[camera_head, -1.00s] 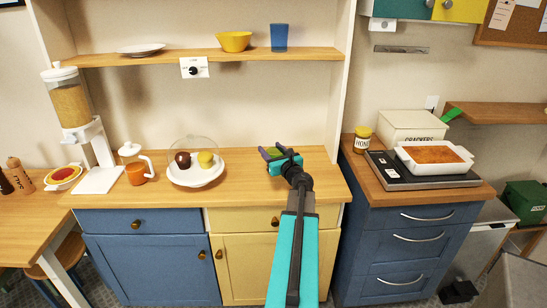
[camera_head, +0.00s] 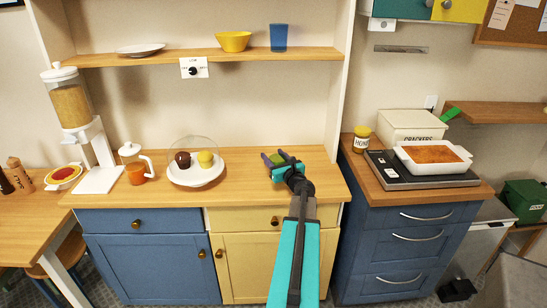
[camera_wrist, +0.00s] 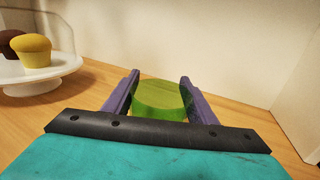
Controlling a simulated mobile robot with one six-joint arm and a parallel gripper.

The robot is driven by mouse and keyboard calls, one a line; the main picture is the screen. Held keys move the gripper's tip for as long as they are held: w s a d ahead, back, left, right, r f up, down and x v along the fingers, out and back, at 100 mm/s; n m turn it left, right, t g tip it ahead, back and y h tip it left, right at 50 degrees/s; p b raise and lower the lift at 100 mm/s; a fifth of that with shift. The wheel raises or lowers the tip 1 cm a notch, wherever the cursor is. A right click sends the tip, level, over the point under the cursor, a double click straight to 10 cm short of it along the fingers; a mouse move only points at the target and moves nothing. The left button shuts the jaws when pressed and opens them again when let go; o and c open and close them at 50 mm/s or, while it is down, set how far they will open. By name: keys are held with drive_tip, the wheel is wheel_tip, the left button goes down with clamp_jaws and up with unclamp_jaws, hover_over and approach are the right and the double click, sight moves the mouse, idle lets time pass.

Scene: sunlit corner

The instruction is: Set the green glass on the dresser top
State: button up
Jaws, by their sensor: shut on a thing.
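The green glass (camera_wrist: 158,98) is between the two purple fingers of my gripper (camera_wrist: 160,92) in the wrist view, with a finger along each side. My gripper (camera_head: 275,159) is shut on it. In the head view only a small green part of the glass (camera_head: 276,158) shows past the gripper. They are over the right half of the wooden dresser top (camera_head: 240,181), towards the back. The gripper hides the base of the glass, so I cannot tell whether it touches the wood.
A white cake stand (camera_head: 190,179) with two muffins under a clear dome stands left of my gripper. A shelf (camera_head: 200,56) runs above. The wood between stand and gripper is clear.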

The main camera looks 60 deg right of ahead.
drive_tip(key=shift+f, duration=0.15)
drive_tip(key=o, duration=1.2)
drive_tip(key=shift+s+r, duration=0.1)
drive_tip(key=shift+r, duration=0.1)
drive_tip(key=shift+b+v, duration=1.15)
drive_tip(key=shift+v, duration=4.8)
drive_tip(key=shift+f, duration=0.1)
